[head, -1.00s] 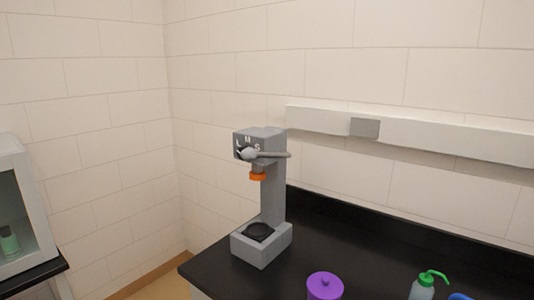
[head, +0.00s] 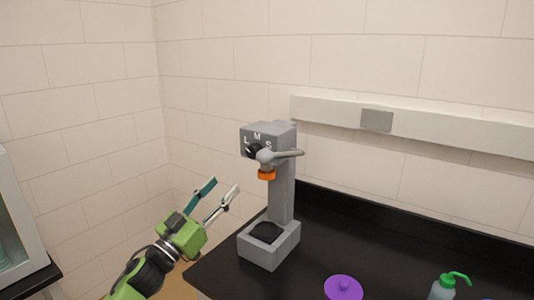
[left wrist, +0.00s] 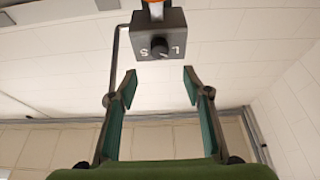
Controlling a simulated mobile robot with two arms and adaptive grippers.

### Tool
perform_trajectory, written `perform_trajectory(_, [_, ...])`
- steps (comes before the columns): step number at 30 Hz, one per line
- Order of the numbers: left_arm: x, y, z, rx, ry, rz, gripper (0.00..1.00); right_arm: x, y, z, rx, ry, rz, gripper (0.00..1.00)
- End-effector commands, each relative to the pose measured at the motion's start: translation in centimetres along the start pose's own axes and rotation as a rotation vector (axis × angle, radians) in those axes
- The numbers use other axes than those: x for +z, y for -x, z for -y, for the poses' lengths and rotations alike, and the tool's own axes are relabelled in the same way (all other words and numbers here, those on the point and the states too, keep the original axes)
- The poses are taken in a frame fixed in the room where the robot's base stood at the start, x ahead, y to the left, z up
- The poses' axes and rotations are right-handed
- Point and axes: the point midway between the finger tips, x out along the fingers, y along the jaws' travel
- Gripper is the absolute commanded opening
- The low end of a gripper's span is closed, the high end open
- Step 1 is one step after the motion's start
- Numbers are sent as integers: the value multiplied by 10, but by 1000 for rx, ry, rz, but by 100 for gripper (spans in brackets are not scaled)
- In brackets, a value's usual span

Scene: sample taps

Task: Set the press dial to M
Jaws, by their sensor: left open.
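The grey press (head: 284,195) stands at the near left corner of the black counter. The front of its head has white letters L, M and S around a black dial (head: 252,151). A grey lever (head: 285,154) partly covers the dial's lower side in the head view. In the left wrist view the dial (left wrist: 159,47) shows between S and L; which letter it points at is too small to tell. My left gripper (head: 225,185) is open and empty, left of the press and below its head. In the wrist view its fingers (left wrist: 160,76) are spread, apart from the dial.
An orange part (head: 266,174) hangs under the press head above a black round plate (head: 265,232). A purple lid (head: 343,288) and a green-topped bottle (head: 445,287) stand on the counter (head: 325,230) to the right. A cabinet (head: 22,220) is at the far left.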

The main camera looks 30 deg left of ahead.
Motion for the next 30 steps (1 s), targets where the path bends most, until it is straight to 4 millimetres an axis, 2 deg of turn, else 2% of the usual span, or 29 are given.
perform_trajectory(5, [-5,-15,0,1,1,-6,45,0,7,-2,2,1,0,26])
perform_trajectory(24, [-5,-115,0,-1,2,-3,45,-5,45,-7,7,2,-1,26])
perform_trajectory(30, [-2,-133,0,0,2,-2,45,-5,51,-7,7,1,-1,26])
